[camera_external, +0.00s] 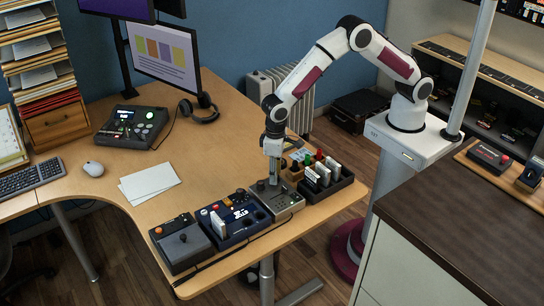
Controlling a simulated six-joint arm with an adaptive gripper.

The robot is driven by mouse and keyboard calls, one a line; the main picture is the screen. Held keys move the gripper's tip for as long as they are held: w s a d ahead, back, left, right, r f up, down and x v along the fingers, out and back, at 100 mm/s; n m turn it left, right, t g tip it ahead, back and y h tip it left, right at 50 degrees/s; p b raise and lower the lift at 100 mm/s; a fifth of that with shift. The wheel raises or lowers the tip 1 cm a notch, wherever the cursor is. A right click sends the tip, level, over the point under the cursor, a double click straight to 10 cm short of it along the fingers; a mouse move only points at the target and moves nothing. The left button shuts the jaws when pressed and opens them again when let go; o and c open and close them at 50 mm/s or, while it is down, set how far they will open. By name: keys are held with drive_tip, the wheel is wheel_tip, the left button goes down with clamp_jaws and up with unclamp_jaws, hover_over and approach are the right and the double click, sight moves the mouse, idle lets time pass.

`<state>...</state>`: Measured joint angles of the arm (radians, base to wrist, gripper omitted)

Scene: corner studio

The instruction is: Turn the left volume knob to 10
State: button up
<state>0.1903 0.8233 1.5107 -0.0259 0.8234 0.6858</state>
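My gripper (273,181) points straight down over a small grey box (288,203) near the front edge of the wooden desk. Its fingers reach down to the top of the box, by a small dark knob (261,185) on the left. Whether they touch or hold a knob is too small to tell, and so is whether the fingers are open or shut. Knob markings cannot be read, and the gripper covers part of the box's top. A dark blue console (242,232) with small dials and white cards sits just left of the grey box.
A black tray with upright cards (342,187) is close on the right. A dark device with green lights (133,127), headphones (200,108) and a monitor (166,55) stand behind. Mid-desk is mostly clear around white papers (150,182).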

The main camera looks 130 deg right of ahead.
drive_tip(key=shift+a+r, duration=0.1)
drive_tip(key=shift+r, duration=3.45)
drive_tip(key=shift+o, duration=0.2)
drive_tip(key=shift+s+f+m, duration=0.15)
drive_tip(key=shift+m, duration=0.55)
drive_tip(key=shift+f, duration=0.1)
drive_tip(key=shift+f, duration=3.8)
clamp_jaws()
